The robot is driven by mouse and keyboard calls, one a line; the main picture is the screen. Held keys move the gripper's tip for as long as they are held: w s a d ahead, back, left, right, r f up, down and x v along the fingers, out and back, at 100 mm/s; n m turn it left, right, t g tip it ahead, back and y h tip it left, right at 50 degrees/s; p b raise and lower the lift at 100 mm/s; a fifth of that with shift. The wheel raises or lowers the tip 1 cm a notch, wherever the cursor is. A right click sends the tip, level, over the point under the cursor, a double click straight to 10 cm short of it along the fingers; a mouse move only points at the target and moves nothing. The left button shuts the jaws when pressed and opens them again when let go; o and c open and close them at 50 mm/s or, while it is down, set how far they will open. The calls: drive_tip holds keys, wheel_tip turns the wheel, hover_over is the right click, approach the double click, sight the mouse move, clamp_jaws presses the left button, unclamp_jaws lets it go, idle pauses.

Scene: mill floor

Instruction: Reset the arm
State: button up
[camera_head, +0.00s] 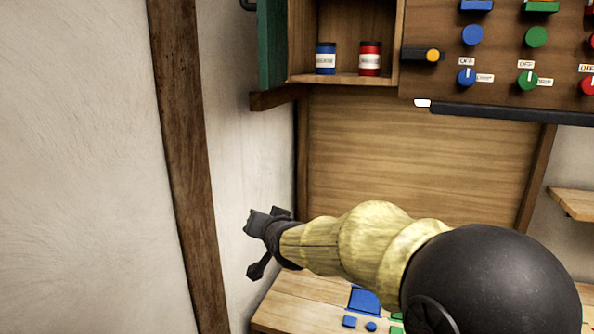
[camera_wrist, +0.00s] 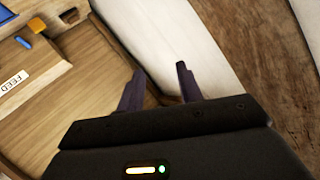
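My arm reaches from the lower right toward the left wall in the head view. My gripper (camera_head: 262,240) is at its far end, in the air above the left part of the wooden worktop (camera_head: 290,295) and close to the white wall (camera_head: 245,170). In the wrist view, the two dark fingers of my gripper (camera_wrist: 160,85) stand apart with nothing between them. Behind them are wood panelling, the white wall and a brown post (camera_wrist: 275,60).
An open cupboard holds a blue can (camera_head: 325,58) and a red can (camera_head: 370,58). A control panel (camera_head: 440,85) with coloured knobs is at upper right. Blue and green pieces (camera_head: 365,301) lie on the worktop. A wooden shelf (camera_head: 572,202) is at right. A "FEED" label (camera_wrist: 14,82) shows in the wrist view.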

drive_tip(key=s+d+f+n+g+h+b, duration=0.1)
drive_tip(key=s+d+f+g+h, duration=0.4)
drive_tip(key=s+d+f, duration=1.7)
drive_tip(key=s+f+g+b, duration=0.1)
drive_tip(key=s+f+g, duration=0.1)
drive_tip(key=g, duration=0.3)
drive_tip(key=shift+s+d+f+g, duration=0.2)
drive_tip(key=shift+s+f+g, duration=0.15)
drive_tip(key=shift+s, duration=0.25)
